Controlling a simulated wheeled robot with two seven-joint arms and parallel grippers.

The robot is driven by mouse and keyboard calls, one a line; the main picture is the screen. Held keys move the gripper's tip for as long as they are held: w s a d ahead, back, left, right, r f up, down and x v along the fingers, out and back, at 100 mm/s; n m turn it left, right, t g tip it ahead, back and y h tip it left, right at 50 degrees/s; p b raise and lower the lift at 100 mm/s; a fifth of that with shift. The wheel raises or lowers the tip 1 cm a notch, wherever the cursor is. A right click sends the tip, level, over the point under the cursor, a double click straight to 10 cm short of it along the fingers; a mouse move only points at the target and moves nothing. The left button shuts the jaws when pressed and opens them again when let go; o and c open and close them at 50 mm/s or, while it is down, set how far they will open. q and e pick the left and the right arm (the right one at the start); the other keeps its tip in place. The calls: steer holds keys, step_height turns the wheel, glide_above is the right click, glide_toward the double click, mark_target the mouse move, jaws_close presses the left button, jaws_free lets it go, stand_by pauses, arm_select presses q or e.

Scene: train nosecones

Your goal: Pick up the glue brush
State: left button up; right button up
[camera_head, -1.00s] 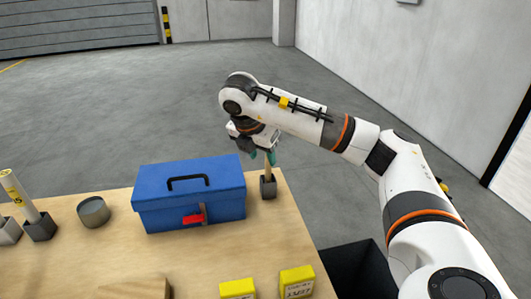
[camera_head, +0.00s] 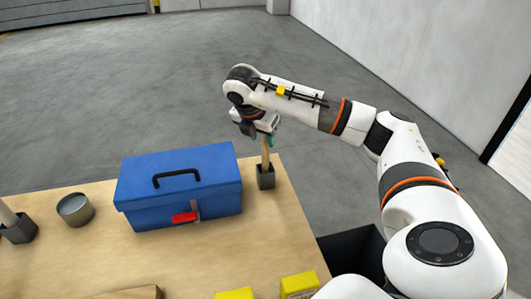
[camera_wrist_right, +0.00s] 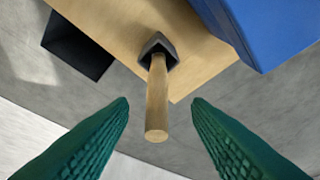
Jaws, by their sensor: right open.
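The glue brush (camera_head: 265,152) stands upright in a small dark square holder (camera_head: 265,178) near the table's far right corner. Only its wooden handle shows; its lower end is hidden in the holder. My right gripper (camera_head: 262,137) is at the top of the handle. In the right wrist view the handle (camera_wrist_right: 157,105) points toward the camera, between the two green fingers of the right gripper (camera_wrist_right: 160,112). The fingers are open, with a gap on each side of the handle. My left gripper is not in view.
A blue toolbox (camera_head: 180,187) with a red latch stands just left of the holder. A grey round tin (camera_head: 75,209) and another dark holder (camera_head: 20,230) are farther left. Yellow boxes (camera_head: 299,286) lie at the front. A black bin (camera_head: 352,262) is right of the table.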

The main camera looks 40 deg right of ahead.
mark_target(267, 144)
steer(key=shift+d+f+p, duration=0.3)
steer(key=shift+f, duration=0.05)
steer(key=p+x, duration=0.1)
steer(key=x, duration=0.2)
steer(key=shift+d+f, duration=0.3)
steer(key=shift+f, duration=0.2)
jaws_close()
